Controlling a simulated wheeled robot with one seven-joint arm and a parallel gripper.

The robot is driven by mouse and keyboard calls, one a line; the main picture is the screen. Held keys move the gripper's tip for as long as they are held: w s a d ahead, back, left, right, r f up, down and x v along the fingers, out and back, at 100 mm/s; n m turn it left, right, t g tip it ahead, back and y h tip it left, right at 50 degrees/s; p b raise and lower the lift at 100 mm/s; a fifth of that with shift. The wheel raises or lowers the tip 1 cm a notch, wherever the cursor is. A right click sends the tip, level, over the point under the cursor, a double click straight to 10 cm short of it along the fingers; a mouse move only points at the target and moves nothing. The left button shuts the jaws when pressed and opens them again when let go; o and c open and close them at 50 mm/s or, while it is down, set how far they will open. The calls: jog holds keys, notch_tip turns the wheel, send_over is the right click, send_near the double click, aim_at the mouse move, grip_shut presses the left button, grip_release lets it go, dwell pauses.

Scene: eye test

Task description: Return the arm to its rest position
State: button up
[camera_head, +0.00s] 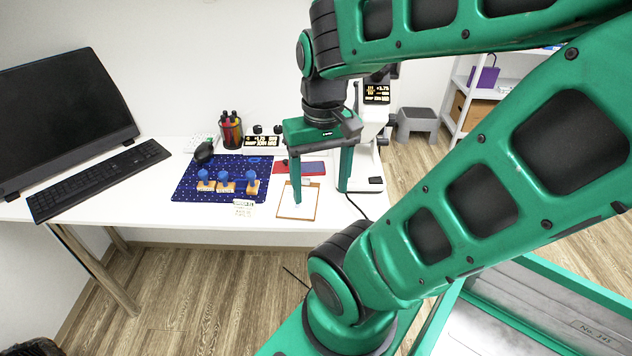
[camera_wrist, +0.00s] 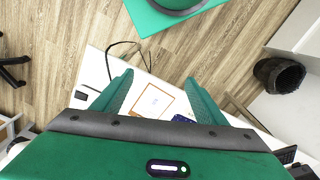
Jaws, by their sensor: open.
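My gripper (camera_head: 321,190) is green, with its two long fingers spread apart and pointing down over the right part of the white desk. Nothing is between the fingers. In the wrist view my gripper (camera_wrist: 160,88) also shows open, with an orange-edged white sheet (camera_wrist: 153,102) on the desk seen between the fingers. That sheet (camera_head: 298,203) lies near the desk's front edge in the head view. My green arm reaches in from the right and covers part of the scene.
The white desk (camera_head: 150,215) holds a monitor (camera_head: 65,115), a keyboard (camera_head: 98,180), a dark blue mat (camera_head: 205,168) with blue-handled stamps (camera_head: 224,182), a pen cup (camera_head: 231,132) and a white device (camera_head: 368,150) right of the gripper. A grey step stool (camera_head: 416,122) stands on the floor behind.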

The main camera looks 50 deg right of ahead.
jog(key=shift+w+f, duration=0.25)
jog(key=shift+w, duration=0.45)
